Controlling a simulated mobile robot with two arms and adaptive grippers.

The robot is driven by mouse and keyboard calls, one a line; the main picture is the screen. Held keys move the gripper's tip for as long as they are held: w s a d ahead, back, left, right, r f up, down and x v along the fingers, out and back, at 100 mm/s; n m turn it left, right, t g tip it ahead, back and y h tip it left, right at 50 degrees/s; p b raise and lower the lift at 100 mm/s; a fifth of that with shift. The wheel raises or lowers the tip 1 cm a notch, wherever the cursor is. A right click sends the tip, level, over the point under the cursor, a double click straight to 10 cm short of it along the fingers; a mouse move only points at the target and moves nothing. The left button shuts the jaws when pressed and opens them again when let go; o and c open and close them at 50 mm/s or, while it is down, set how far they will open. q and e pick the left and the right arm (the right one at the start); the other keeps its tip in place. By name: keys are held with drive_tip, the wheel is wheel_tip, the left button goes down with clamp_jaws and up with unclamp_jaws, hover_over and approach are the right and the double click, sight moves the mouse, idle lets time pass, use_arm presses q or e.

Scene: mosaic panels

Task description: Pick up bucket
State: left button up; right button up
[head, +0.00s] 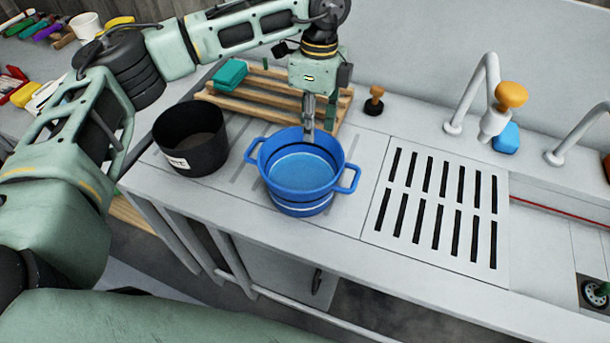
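A blue bucket (299,199) with two side handles stands upright on the grey counter, near the middle of the head view. Its inside is lighter blue and looks empty. My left gripper (309,130) comes down from above at the bucket's far rim. A fingertip overlaps the rim in the picture; I cannot tell whether it touches or grips it. The fingers are seen nearly edge-on, so their opening is unclear. My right gripper is not in view.
A black bucket (192,155) with a white label stands left of the blue one. Behind are a wooden rack (262,97) with a teal block (230,74) and a small stamp-like object (374,101). A slotted drain panel (437,207) and a tap (487,95) lie right.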

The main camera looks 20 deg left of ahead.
sight(313, 155)
use_arm(q)
drive_tip(key=shift+w+f, duration=0.35)
drive_tip(key=shift+f, duration=0.25)
drive_tip(key=shift+w+f, duration=0.15)
drive_tip(key=shift+f, duration=0.5)
drive_tip(key=shift+s+f+p, duration=0.4)
drive_tip(key=shift+f+p, duration=0.05)
drive_tip(key=shift+f, duration=0.25)
wheel_tip(313, 155, down, 5)
drive_tip(key=shift+s+r+p, duration=0.1)
drive_tip(key=shift+p, duration=0.75)
clamp_jaws()
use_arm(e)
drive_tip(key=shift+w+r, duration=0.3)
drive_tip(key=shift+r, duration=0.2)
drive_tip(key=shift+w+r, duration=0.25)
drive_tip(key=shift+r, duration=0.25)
use_arm(q)
drive_tip(key=shift+r, duration=0.1)
